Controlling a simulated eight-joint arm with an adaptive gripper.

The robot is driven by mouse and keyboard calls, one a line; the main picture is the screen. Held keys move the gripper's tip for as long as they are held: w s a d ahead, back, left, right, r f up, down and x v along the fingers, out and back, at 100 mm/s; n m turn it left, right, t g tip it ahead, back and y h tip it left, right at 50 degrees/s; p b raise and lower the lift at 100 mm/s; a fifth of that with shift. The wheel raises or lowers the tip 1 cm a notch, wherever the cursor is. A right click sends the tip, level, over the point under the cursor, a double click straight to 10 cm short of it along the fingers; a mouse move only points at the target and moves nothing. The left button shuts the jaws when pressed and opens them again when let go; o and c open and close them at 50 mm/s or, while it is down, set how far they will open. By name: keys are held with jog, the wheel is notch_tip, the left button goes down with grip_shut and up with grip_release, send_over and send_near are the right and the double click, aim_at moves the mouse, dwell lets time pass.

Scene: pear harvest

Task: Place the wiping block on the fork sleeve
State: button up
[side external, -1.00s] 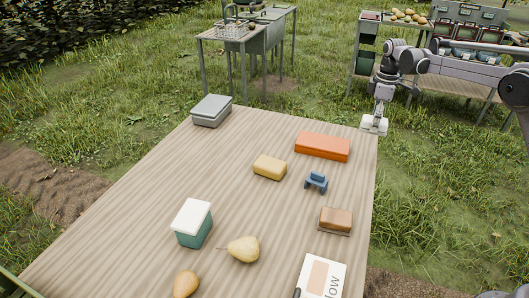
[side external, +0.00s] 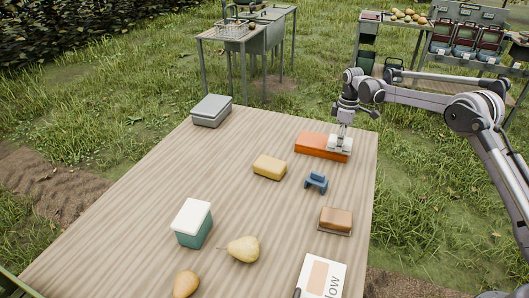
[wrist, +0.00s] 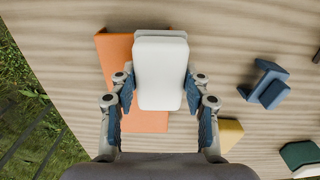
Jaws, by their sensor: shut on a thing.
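The wiping block, a white block with a grey layer under it (wrist: 160,75), is held between the fingers of my gripper (wrist: 160,97). In the side view my gripper (side external: 341,137) is over the right end of a long orange piece (side external: 318,146), which I take to be the fork sleeve. In the wrist view the orange sleeve (wrist: 117,75) shows behind the block and to its left. The block hides part of it and reaches past its right edge there. I cannot tell whether block and sleeve touch.
A yellow block (side external: 269,167), a blue stand (side external: 316,182) and a brown block (side external: 336,219) are nearby on the wooden table (side external: 140,205). A grey box (side external: 211,111), a teal box with white lid (side external: 193,223), a pear (side external: 243,249) and a card (side external: 330,272) lie further off.

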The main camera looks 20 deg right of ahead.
jog(key=shift+f, duration=0.15)
jog(key=o, duration=1.2)
jog(key=shift+c, duration=0.2)
jog(key=s+a+r+m+t, duration=0.1)
jog(key=s+a+r, duration=0.15)
jog(key=r, duration=0.75)
jog(key=s+a+r+m+t, duration=0.1)
jog(key=s+r, duration=0.3)
jog(key=r, duration=0.6)
jog(key=s+a+r+m+t, duration=0.1)
jog(key=s+a+r+m, duration=0.15)
jog(key=s, duration=0.55)
jog(key=s+a+f+m+t, duration=0.1)
jog(key=s+f+m+t, duration=0.1)
jog(key=s, duration=0.7)
jog(key=s+a+f+m+t, duration=0.2)
jog(key=s+f, duration=0.3)
jog(key=s, duration=0.5)
jog(key=shift+s+f, duration=0.25)
jog(key=shift+s, duration=0.05)
